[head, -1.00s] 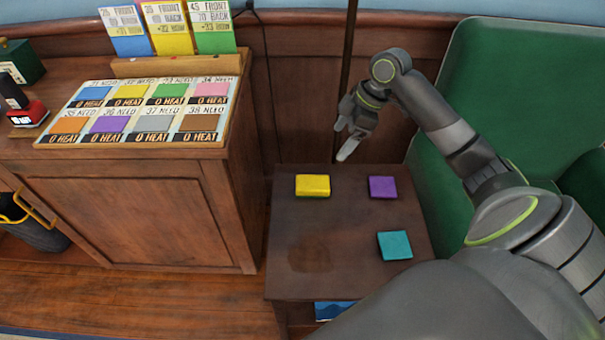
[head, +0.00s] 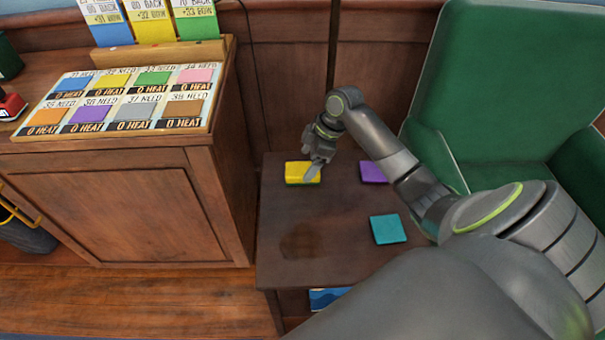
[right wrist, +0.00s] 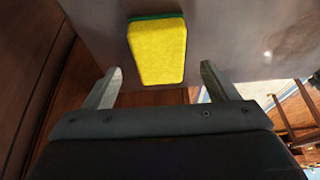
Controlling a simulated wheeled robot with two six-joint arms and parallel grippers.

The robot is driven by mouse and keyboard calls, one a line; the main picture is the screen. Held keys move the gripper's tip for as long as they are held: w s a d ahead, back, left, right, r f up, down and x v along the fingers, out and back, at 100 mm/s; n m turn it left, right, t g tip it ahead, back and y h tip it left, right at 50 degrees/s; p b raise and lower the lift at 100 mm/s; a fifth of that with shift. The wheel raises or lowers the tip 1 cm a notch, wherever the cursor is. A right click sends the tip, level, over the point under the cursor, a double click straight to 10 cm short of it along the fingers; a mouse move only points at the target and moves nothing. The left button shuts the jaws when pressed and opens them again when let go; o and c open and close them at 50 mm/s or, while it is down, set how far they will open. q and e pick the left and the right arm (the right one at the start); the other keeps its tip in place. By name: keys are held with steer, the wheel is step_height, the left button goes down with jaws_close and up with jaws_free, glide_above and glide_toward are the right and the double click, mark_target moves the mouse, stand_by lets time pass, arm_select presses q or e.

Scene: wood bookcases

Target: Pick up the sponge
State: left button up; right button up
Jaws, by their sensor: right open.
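The yellow sponge (head: 297,171) with a green underside lies on the small dark wooden table (head: 345,245), near its back left. My right gripper (head: 312,172) is at the sponge in the head view and overlaps part of it. In the right wrist view the sponge (right wrist: 157,52) lies ahead of the open fingers (right wrist: 160,85), roughly centred between them. Nothing is held, and I cannot tell whether a finger touches the sponge. My left gripper is not in view.
A purple block (head: 373,171) and a teal block (head: 388,229) lie on the same table. A green armchair (head: 490,90) stands to the right. A wooden cabinet (head: 115,210) with a card board (head: 125,98) stands to the left. The table's front left is clear.

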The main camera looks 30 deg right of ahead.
mark_target(304, 169)
steer(key=x, duration=0.2)
steer(key=shift+w+a+f, duration=0.1)
steer(key=shift+a+f, duration=0.05)
steer(key=shift+f, duration=0.2)
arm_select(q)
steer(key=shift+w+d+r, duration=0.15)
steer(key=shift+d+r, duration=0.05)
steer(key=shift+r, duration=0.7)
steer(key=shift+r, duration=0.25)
arm_select(e)
steer(key=shift+f, duration=0.3)
steer(key=c, duration=1.1)
